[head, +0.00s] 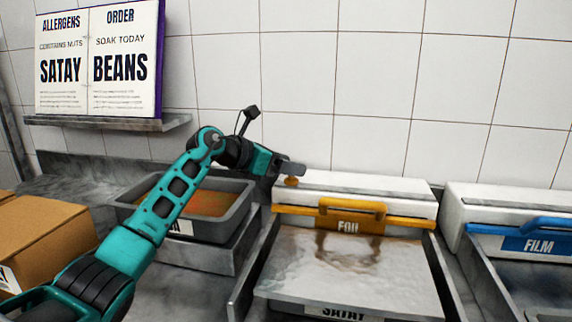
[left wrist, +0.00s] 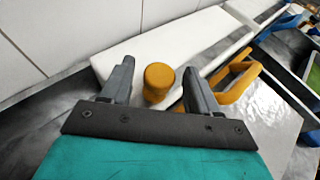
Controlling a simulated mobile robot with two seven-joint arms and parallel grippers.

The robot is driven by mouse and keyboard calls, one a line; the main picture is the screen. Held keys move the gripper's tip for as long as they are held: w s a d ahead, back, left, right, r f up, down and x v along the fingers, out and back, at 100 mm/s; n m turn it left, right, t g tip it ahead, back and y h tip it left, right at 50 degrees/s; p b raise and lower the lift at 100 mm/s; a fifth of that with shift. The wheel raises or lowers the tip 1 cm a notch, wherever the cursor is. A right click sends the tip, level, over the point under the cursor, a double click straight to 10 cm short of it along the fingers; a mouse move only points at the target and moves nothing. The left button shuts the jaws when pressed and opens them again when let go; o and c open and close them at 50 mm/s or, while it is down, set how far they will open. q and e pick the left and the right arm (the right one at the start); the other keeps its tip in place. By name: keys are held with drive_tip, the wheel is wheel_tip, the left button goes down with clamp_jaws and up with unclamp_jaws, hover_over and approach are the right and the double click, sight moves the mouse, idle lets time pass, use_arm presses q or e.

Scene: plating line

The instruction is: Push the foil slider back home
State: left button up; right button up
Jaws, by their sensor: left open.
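The foil box (head: 405,190) is white with an orange rail and an orange handle (head: 352,206) at its front, above a FOIL label. A round orange knob (head: 291,182) sits at the left end of the box; I take it for the slider. My left gripper (head: 291,168) is at that end. In the left wrist view the knob (left wrist: 158,80) stands between the two open fingers (left wrist: 157,72), with a gap visible on both sides. The orange handle (left wrist: 234,84) lies to the right of the fingers. The knob's base is partly hidden. My right gripper is not in view.
A foil sheet (head: 345,280) lies in front of the box. A film box (head: 515,200) with a blue handle stands to the right. A grey tray of orange food (head: 240,190) is left of the foil station, partly behind my arm. A cardboard box (head: 35,240) stands far left.

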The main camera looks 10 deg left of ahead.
use_arm(q)
clamp_jaws()
idle(0.5)
